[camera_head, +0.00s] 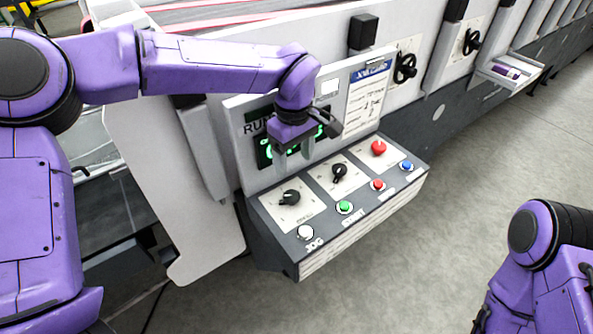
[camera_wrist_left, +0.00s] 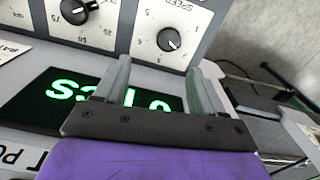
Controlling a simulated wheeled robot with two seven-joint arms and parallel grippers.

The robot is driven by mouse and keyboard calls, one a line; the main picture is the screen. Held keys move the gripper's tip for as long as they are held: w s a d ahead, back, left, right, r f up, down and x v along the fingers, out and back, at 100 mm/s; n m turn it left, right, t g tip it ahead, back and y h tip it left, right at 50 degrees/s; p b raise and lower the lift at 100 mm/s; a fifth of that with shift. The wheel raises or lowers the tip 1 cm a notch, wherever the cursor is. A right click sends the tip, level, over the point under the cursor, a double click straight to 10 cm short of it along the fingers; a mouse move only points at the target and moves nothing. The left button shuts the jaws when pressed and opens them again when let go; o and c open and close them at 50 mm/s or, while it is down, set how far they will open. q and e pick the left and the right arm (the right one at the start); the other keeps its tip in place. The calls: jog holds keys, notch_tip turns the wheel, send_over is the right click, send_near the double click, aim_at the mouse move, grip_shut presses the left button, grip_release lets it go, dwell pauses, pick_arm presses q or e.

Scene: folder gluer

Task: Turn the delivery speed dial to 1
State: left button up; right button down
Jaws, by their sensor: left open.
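A black dial (camera_wrist_left: 168,39) on a white plate, with the word SPEED visible, is in the left wrist view. Its white mark points to the lower right there; the number it points at is not readable. I take it to be the left dial (camera_head: 290,197) on the control panel in the head view. A second black dial (camera_head: 339,171) stands to its right; it also shows in the wrist view (camera_wrist_left: 75,10) with a numbered scale. My left gripper (camera_head: 294,153) is open and empty, above the panel in front of the green display, apart from both dials.
The sloped panel (camera_head: 284,245) also carries a red mushroom button (camera_head: 378,148) and white (camera_head: 305,232), green (camera_head: 344,207), red (camera_head: 378,184) and blue (camera_head: 407,166) buttons. The lit display (camera_wrist_left: 115,95) stands behind. Grey floor (camera_head: 440,250) is open at right. My right arm shows at lower right.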

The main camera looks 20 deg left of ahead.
pick_arm(q)
notch_tip(320, 180, down, 2)
jog(key=shift+d+f+p, duration=0.1)
jog(key=shift+d+p, duration=0.05)
jog(key=shift+p, duration=0.25)
jog(key=p, duration=0.2)
send_over(292, 195)
jog(key=s, duration=0.2)
jog(key=f, duration=0.4)
jog(key=shift+w+f, duration=0.1)
jog(key=shift+w, duration=0.15)
jog(key=f, duration=0.1)
jog(key=w+f, duration=0.2)
jog(key=shift+f, duration=0.3)
jog(key=shift+w+f, duration=0.2)
jog(key=shift+s+r, duration=0.25)
jog(key=shift+s, duration=0.15)
jog(key=shift+c, duration=1)
jog(key=shift+s+r, duration=0.1)
jog(key=shift+s, duration=0.1)
jog(key=c, duration=0.6)
jog(key=shift+w, duration=0.1)
jog(key=shift+c, duration=1.3)
pick_arm(e)
jog(key=r, duration=0.1)
jog(key=s+r, duration=0.1)
jog(key=r, duration=0.1)
jog(key=shift+s+d, duration=0.15)
jog(key=shift+s, duration=0.15)
